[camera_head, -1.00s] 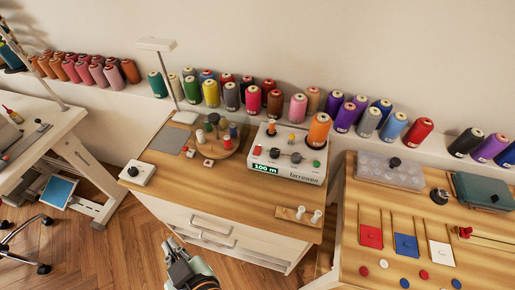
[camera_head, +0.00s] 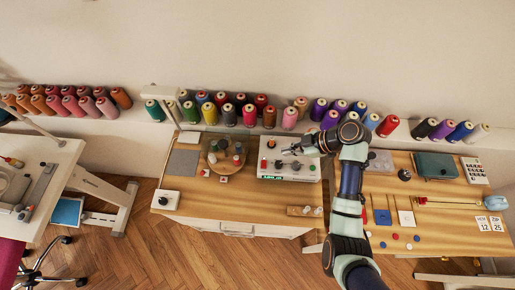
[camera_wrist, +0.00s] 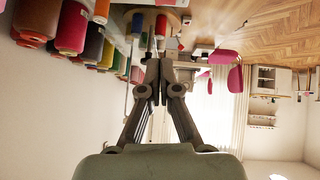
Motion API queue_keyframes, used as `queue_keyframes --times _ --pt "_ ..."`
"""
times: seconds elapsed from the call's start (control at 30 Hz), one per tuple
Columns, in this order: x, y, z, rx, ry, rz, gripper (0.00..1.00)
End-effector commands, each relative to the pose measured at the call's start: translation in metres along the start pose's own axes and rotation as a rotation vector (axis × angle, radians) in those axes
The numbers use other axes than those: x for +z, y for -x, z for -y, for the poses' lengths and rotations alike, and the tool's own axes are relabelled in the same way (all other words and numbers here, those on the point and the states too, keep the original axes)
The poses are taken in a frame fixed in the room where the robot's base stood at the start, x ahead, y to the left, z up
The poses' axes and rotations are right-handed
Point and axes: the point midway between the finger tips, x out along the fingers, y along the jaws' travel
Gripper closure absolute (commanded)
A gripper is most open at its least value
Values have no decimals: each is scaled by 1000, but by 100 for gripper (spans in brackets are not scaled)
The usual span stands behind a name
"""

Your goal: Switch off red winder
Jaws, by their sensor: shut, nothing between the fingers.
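A round wooden spool stand (camera_head: 213,161) is left of the winder, near a white box with a black knob (camera_head: 166,199). A small wooden block with white pegs (camera_head: 304,211) lies at front right. Thread spools (camera_head: 229,115) line the shelf behind. The cabinet's front middle is clear.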

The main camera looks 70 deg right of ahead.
Motion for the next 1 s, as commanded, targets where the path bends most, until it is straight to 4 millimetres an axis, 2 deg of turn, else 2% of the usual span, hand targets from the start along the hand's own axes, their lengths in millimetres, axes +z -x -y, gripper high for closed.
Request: queue_keyframes --times 0.37,0.47,0.87,1.0 --pt "1 -6 1 -2 0 0 100" --pt "1 -20 1 -3 -1 0 100" --pt "1 -105 1 -3 1 1 100" --pt "19 -120 0 -1 -3 1 100"
